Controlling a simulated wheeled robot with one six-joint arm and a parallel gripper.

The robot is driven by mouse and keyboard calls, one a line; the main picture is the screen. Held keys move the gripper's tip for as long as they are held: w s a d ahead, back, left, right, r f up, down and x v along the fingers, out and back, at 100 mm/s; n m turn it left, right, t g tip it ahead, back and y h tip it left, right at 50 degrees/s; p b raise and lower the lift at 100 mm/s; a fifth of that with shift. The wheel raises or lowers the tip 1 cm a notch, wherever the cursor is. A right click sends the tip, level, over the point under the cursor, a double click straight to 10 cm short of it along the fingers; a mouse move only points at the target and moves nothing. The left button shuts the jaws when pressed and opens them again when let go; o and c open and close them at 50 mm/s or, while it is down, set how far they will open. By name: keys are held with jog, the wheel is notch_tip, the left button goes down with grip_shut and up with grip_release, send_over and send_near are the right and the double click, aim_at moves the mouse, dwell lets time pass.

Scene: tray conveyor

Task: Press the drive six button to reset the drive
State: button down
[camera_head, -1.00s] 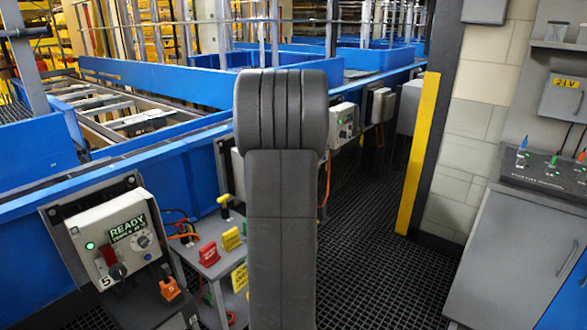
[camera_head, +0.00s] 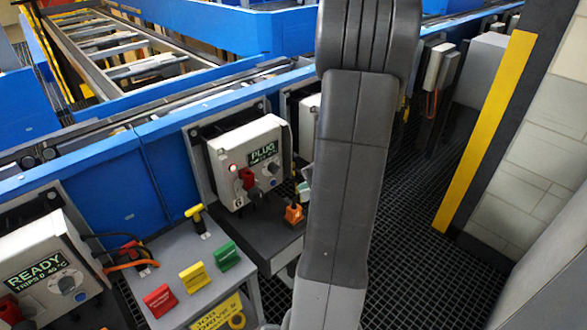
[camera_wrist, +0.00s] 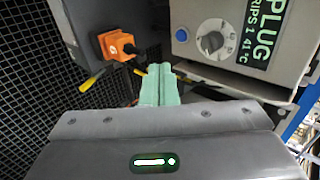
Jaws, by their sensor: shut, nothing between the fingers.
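The drive six box (camera_head: 225,150) is grey-white, with a lit red lamp (camera_head: 233,168), a red switch, a dial and a display reading PLUG. Its number 6 shows low on the front. In the wrist view the box fills the upper right, with the dial (camera_wrist: 211,38) and a round blue button (camera_wrist: 181,35) near its edge. My gripper (camera_wrist: 160,70) has pale green fingers, shut and empty. They point toward the box's lower edge, below and slightly left of the blue button in the picture. In the head view my arm hides part of the area; the fingertips show right of the box.
An orange plug (camera_head: 294,214) sits on the ledge below the box; in the wrist view it (camera_wrist: 117,45) is left of my fingers. A grey stand carries red, yellow and green tags. Another box (camera_head: 40,270) reads READY. A yellow-edged post (camera_head: 485,130) stands right.

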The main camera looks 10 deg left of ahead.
jog(key=shift+w+d+r, duration=0.1)
jog(key=shift+w, duration=0.15)
dwell(0.3)
jog(key=p, duration=0.2)
send_near(274, 186)
jog(key=x, duration=0.5)
jog(key=shift+w+a+f, duration=0.25)
jog(key=shift+f, duration=0.05)
